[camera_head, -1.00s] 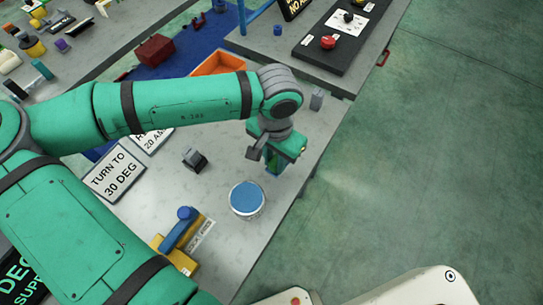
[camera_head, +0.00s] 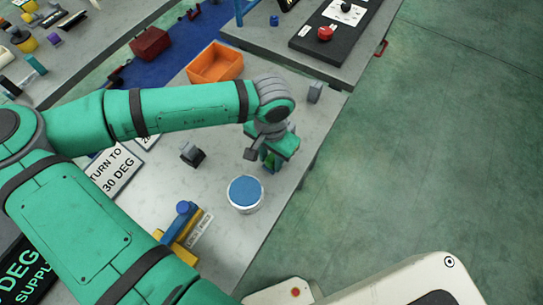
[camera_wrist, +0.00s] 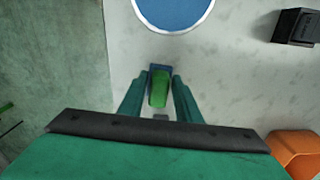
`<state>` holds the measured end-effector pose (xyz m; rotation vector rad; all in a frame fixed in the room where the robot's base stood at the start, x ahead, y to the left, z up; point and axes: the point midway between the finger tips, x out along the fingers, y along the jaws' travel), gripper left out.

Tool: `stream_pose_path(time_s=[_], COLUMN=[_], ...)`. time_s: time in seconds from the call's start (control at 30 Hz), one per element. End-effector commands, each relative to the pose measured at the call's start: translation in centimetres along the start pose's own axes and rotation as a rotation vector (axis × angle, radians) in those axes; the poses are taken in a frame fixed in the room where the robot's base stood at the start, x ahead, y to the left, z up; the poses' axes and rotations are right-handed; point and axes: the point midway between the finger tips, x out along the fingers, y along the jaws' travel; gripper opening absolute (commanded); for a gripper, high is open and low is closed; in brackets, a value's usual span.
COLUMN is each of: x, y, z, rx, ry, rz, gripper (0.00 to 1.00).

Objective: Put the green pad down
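In the wrist view the green pad (camera_wrist: 160,90) lies between the two fingers of my gripper (camera_wrist: 160,80), with a blue part at its far end. The fingers stand apart by about the pad's width and appear to grip it at the blue part. In the head view my gripper (camera_head: 270,160) points down over the right edge area of the grey table (camera_head: 225,150). The pad (camera_head: 271,163) shows only as a small green patch there, partly hidden by my gripper. Whether it touches the table is not clear.
A round white can with a blue top (camera_head: 245,192) stands close by, in front of my gripper. A dark block (camera_head: 192,154), an orange bin (camera_head: 214,63), a grey block (camera_head: 315,91) and a yellow-and-blue fixture (camera_head: 182,229) are also on the table. Open floor lies right.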

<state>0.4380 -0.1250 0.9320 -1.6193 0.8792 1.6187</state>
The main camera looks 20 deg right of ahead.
Motion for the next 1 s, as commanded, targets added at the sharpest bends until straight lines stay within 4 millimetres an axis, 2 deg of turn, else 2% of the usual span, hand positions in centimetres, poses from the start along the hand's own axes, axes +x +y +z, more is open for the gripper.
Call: stream_pose_path(time_s=[0.57,1.0], x=[-0.2,-8.3], y=[0.0,0.6], z=[0.0,-0.3], rx=[0.001,0.002], ry=[0.0,0.002], rz=[-0.003,0.0], gripper=[0.41,0.41])
